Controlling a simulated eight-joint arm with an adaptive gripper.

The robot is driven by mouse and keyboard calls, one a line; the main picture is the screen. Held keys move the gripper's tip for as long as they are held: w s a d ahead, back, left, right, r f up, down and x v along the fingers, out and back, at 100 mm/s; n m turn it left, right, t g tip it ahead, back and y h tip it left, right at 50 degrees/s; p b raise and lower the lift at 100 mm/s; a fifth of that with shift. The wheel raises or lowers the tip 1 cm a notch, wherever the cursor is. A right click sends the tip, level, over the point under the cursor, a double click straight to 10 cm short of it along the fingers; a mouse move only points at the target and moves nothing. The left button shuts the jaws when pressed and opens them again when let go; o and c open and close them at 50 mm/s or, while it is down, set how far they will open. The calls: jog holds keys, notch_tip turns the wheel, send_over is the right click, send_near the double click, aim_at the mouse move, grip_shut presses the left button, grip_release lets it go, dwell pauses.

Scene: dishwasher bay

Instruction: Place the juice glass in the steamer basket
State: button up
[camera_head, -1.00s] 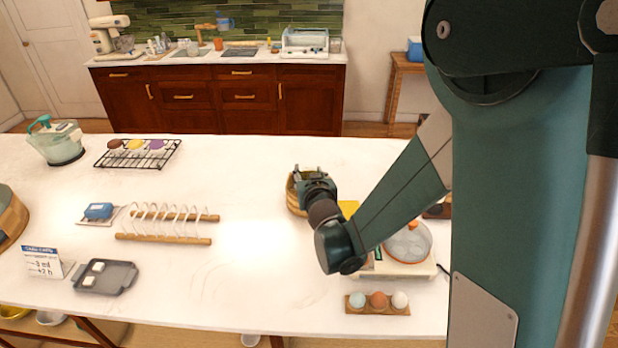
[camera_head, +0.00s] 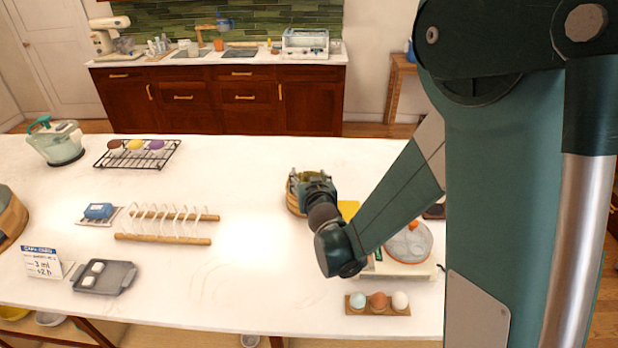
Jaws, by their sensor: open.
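My gripper (camera_head: 309,178) is at the right-centre of the white counter, pointing away from the camera. Its fingers are open over a round, wooden-sided container (camera_head: 293,203), which looks like the steamer basket; the gripper and wrist hide most of it. I cannot make out the juice glass for certain. An olive-yellow patch shows between the fingers, but I cannot tell whether it is the glass or the basket's inside.
A toast rack (camera_head: 163,238) and a grey tray (camera_head: 104,290) stand to the left. A wire rack (camera_head: 138,165) and a teal-lidded jug (camera_head: 58,145) are behind. An egg holder (camera_head: 377,311) and a pale appliance (camera_head: 400,262) stand close right. The counter's middle is clear.

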jog(key=shift+r, duration=0.15)
jog(key=p+v, duration=0.1)
jog(key=v, duration=1.1)
dwell(0.3)
jog(key=shift+r, duration=0.1)
dwell(0.7)
jog(key=s+d+r+m+g+h, duration=0.1)
jog(key=s+d+r+g+h, duration=0.2)
jog(key=d, duration=0.5)
jog(key=s+d+r+m, duration=0.1)
jog(key=s+d+r, duration=0.2)
jog(key=s+d, duration=0.4)
jog(key=s+d+g, duration=0.1)
jog(key=s+d, duration=0.2)
jog(key=s, duration=0.3)
jog(key=s+d+g, duration=0.2)
jog(key=s+d, duration=0.1)
jog(key=s, duration=0.3)
jog(key=s+d+r+g, duration=0.1)
jog(key=s+d, duration=0.1)
jog(key=s, duration=0.5)
jog(key=shift+d, duration=0.4)
